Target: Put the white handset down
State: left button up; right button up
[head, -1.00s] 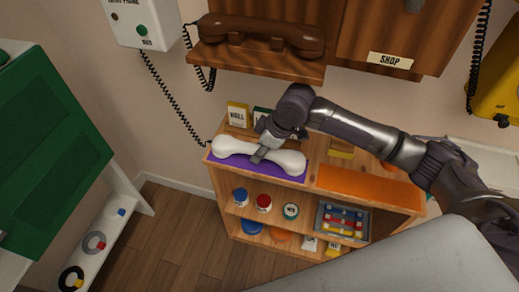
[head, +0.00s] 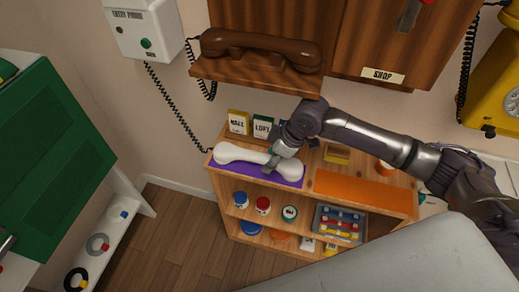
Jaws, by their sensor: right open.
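The white handset (head: 238,155) lies lengthwise on the purple mat (head: 262,178) on top of the wooden shelf unit. Its coiled black cord runs up to the white entry phone (head: 148,28) on the wall. My right gripper (head: 273,162) is open at the right part of the handset, with its fingers close around or just above it. The gripper hides a little of the handset, so I cannot tell if the fingers touch it. My left gripper does not clearly show.
An orange mat (head: 352,188) lies right of the purple one. Small cards (head: 262,127) stand behind the handset. A brown handset (head: 262,47) rests on a wall shelf above my right arm. A yellow phone (head: 497,85) hangs at right. A green board (head: 45,130) stands at left.

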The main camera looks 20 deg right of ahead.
aim_at(297, 165)
jog(key=s+d+p, duration=0.1)
jog(key=d, duration=0.1)
jog(key=s+d, duration=0.1)
jog(key=d, duration=0.1)
jog(key=s+d+p, duration=0.1)
jog(key=s+d, duration=0.1)
jog(key=shift+s+d+r+p, duration=0.1)
jog(key=shift+r+p, duration=0.05)
jog(key=shift+p, duration=0.15)
jog(key=shift+s+d, duration=0.45)
jog(key=shift+d, duration=0.15)
jog(key=shift+o, duration=0.4)
jog(key=o, duration=0.7)
jog(key=v, duration=1.1)
jog(key=shift+d+r, duration=0.1)
jog(key=shift+r, duration=0.25)
